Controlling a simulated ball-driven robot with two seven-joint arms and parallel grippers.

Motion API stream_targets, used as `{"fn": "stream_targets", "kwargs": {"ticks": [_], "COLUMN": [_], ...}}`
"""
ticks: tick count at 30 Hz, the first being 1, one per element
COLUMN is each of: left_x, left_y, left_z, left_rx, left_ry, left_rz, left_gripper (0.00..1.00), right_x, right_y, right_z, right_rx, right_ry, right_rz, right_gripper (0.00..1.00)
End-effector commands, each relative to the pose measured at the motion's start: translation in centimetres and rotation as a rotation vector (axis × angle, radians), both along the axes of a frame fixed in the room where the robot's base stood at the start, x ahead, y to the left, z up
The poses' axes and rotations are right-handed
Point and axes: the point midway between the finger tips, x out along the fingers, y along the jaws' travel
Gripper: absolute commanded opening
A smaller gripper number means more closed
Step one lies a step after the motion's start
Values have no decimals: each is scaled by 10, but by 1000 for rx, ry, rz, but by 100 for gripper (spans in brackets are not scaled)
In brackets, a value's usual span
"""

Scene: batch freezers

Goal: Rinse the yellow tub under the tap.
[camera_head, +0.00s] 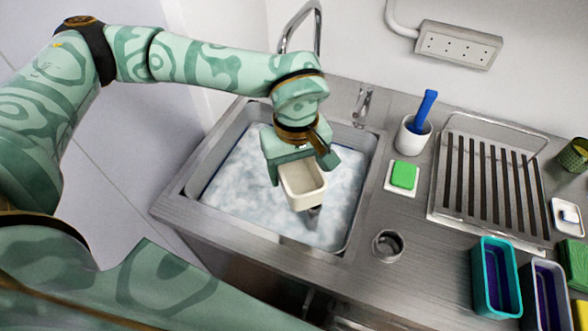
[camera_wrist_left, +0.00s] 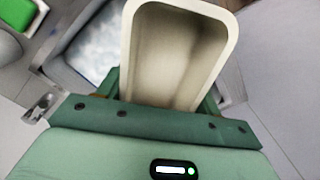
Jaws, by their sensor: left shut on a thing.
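My left gripper (camera_head: 300,172) is shut on a cream-coloured, empty tub (camera_head: 306,200) and holds it above the foamy water in the sink. The tub looks pale cream rather than clear yellow. In the left wrist view the tub (camera_wrist_left: 178,55) stands between the fingers with its open inside showing. The chrome tap (camera_head: 318,30) arches up behind my left arm, and its outlet end is not clearly visible. A small lever fitting (camera_head: 362,102) stands at the sink's back right corner. I cannot see water running. My right gripper is not in view.
The steel sink (camera_head: 192,190) holds foamy water. On the counter to its right are a green sponge (camera_head: 404,175), a white pot (camera_head: 412,138) with a blue-handled tool, a metal cup (camera_head: 388,245), a drying rack (camera_head: 436,195) and a teal tub (camera_head: 481,280).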

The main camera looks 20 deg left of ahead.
Motion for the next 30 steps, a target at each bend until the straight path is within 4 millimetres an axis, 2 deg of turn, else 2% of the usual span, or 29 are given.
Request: {"fn": "stream_targets", "kwargs": {"ticks": [9,16,23,30], "left_x": [33,57,80,102], "left_y": [18,31,44,56], "left_z": [-10,-16,-22,-23], "left_rx": [0,1,-1,0], "left_ry": [0,1,1,0], "left_rz": [2,1,0,-1], "left_gripper": [42,42,42,42], "right_x": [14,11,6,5], "right_y": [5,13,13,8], "right_z": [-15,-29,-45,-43], "right_rx": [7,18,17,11], "right_ry": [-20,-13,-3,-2], "right_rz": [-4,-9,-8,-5], "right_gripper": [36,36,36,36]}}
